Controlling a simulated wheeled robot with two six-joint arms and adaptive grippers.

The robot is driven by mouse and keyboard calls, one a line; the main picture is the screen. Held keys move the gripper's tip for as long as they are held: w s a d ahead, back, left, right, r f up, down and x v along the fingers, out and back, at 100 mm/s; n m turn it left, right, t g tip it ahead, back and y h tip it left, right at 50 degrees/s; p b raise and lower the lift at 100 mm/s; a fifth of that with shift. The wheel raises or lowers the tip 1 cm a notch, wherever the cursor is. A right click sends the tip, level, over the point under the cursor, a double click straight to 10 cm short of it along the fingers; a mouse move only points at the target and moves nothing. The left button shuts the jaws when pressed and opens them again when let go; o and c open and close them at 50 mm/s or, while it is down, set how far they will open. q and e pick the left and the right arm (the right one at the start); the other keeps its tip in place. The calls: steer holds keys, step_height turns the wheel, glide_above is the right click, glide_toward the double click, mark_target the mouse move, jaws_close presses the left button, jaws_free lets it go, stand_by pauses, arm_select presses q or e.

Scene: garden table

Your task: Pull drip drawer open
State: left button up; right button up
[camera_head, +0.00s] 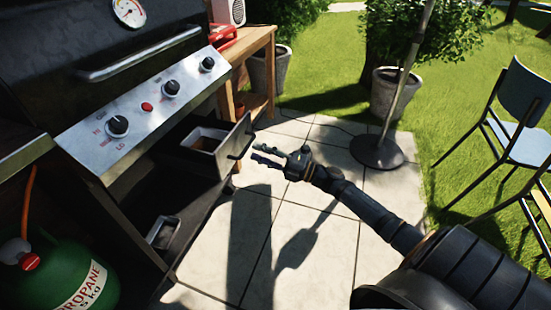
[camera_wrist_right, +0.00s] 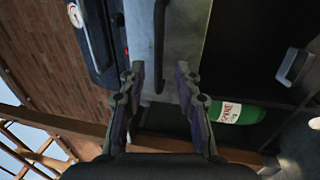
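The drip drawer (camera_head: 235,143) sticks out from under the grill's control panel, so it stands at least partly open. A pale tray (camera_head: 203,139) sits in it. Its dark bar handle (camera_head: 243,146) is on the front and also shows in the right wrist view (camera_wrist_right: 159,45) against the grey drawer front (camera_wrist_right: 190,35). My right gripper (camera_head: 256,153) is open just in front of the handle, fingers pointing at it. In the right wrist view, the fingers (camera_wrist_right: 160,70) are apart with the handle lined up between them; I cannot tell whether they touch it. My left gripper is out of view.
The grill's control panel (camera_head: 140,115) with knobs is above the drawer. A green propane bottle (camera_head: 65,275) stands in the lower left. A wooden side table (camera_head: 250,48) is behind the drawer. A parasol base (camera_head: 380,152) and chairs stand right. Paving in front is clear.

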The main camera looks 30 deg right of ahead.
steer(key=v, duration=0.7)
stand_by(0.3)
